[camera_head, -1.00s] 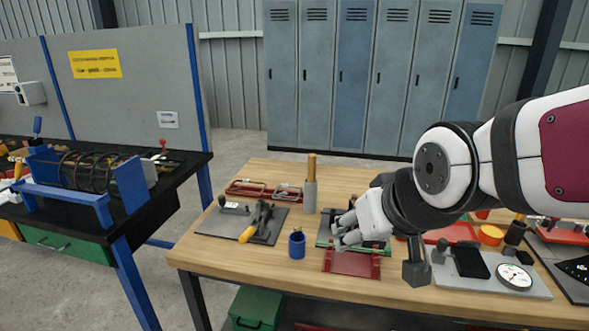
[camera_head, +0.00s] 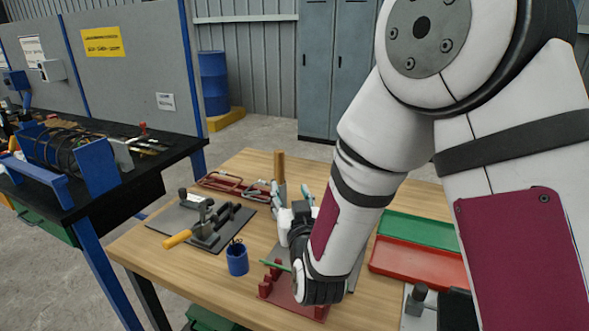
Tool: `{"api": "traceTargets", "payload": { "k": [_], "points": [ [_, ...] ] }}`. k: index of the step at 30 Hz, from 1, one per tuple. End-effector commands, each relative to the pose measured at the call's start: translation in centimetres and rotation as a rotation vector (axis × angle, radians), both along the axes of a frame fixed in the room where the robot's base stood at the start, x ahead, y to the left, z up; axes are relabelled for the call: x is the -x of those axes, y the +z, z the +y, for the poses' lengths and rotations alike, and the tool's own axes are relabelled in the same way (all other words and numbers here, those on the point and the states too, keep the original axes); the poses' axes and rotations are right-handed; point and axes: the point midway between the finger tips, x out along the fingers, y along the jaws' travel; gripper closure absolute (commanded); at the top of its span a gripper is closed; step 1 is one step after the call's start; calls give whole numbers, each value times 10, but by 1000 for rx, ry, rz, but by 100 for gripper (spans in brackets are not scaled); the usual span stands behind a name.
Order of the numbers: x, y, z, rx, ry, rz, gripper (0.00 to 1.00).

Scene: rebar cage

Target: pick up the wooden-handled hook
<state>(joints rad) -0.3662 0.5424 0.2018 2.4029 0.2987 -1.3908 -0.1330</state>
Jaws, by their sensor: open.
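An upright wooden handle (camera_head: 279,164) stands near the back of the wooden table, its lower end in a grey holder (camera_head: 281,183). I take it for the wooden-handled hook; no hook end shows. My gripper (camera_head: 290,190) is open, its fingers pointing away toward the holder, low and close beside it in the picture. I cannot tell whether they touch it. My arm and wrist hide part of the table in front and to the right.
Left of my gripper are a grey mat (camera_head: 178,221) with a yellow-handled clamp (camera_head: 190,236), a blue cup (camera_head: 237,262) and red clamps (camera_head: 224,183). A red fixture (camera_head: 282,292) lies below my wrist. Green (camera_head: 417,232) and red trays (camera_head: 425,264) are right.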

Motion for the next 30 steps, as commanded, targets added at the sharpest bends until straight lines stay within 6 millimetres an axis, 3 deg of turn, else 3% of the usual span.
{"api": "traceTargets", "payload": {
  "k": [5, 15, 23, 30],
  "points": [
    [-13, -1, 5, -5, -2, -15, 54],
    [-71, -1, 20, -3, -2, -14, 54],
    [-88, -3, 25, -3, -1, -13, 54],
    [-119, -7, 39, -4, -2, -15, 54]
  ]
}}
